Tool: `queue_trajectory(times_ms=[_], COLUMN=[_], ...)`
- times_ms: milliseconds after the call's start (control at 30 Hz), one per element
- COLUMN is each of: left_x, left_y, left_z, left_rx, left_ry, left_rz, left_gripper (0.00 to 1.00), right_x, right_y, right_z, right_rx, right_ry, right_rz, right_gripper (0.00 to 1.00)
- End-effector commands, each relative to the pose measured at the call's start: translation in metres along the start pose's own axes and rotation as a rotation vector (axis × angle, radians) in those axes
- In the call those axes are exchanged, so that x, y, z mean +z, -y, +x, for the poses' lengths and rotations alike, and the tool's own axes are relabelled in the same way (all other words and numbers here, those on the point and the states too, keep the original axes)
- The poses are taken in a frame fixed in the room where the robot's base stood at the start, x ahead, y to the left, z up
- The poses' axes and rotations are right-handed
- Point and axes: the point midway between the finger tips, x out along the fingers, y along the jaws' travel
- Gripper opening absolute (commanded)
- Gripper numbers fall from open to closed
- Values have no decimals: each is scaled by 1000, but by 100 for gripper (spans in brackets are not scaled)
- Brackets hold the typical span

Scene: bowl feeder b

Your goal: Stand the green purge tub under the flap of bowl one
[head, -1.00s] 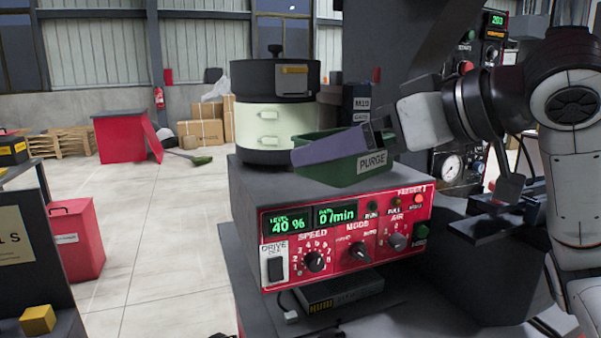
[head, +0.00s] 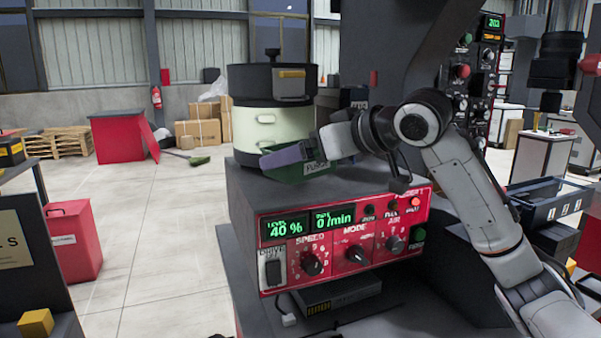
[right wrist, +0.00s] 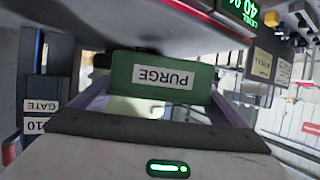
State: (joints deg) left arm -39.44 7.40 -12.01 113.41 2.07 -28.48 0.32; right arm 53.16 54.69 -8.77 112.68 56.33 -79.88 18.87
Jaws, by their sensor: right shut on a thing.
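The green purge tub (head: 292,173) is at the front right of bowl one (head: 250,80), a black bowl on a cream drum. A dark plate with a yellow bar (head: 291,74), perhaps the flap, sits on the bowl's front, above and slightly left of the tub. My right gripper (head: 290,154) is shut on the tub, with one purple-grey finger along its side. Whether the tub touches the cabinet top is unclear. In the right wrist view the tub (right wrist: 122,75) lies between the fingers (right wrist: 160,106), its PURGE label upside down. My left gripper is out of view.
The grey cabinet (head: 236,205) with a red control panel (head: 345,228) stands below the tub. A dark box marked GATE (right wrist: 38,95) is close to the tub in the wrist view. A dark upright column (head: 385,45) rises behind my right arm.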

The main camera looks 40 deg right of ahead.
Motion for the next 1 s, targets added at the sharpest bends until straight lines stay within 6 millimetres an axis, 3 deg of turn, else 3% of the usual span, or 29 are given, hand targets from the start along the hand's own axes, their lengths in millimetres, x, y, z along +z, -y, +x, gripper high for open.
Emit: queue_trajectory(times_ms=[33,133,600,633,667,1000], left_x=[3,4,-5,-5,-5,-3], left_y=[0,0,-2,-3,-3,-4], left_z=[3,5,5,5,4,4], left_rx=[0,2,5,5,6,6], left_ry=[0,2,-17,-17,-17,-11], left_rz=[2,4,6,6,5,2], left_gripper=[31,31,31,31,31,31], right_x=[12,24,30,30,29,25], right_y=[0,0,-1,-1,-1,-2], right_z=[5,10,16,16,16,11], right_rx=[0,1,0,-1,-1,1], right_ry=[4,3,1,2,2,1], right_rz=[0,0,0,0,0,0], right_gripper=[68,68,68,95,100,100])
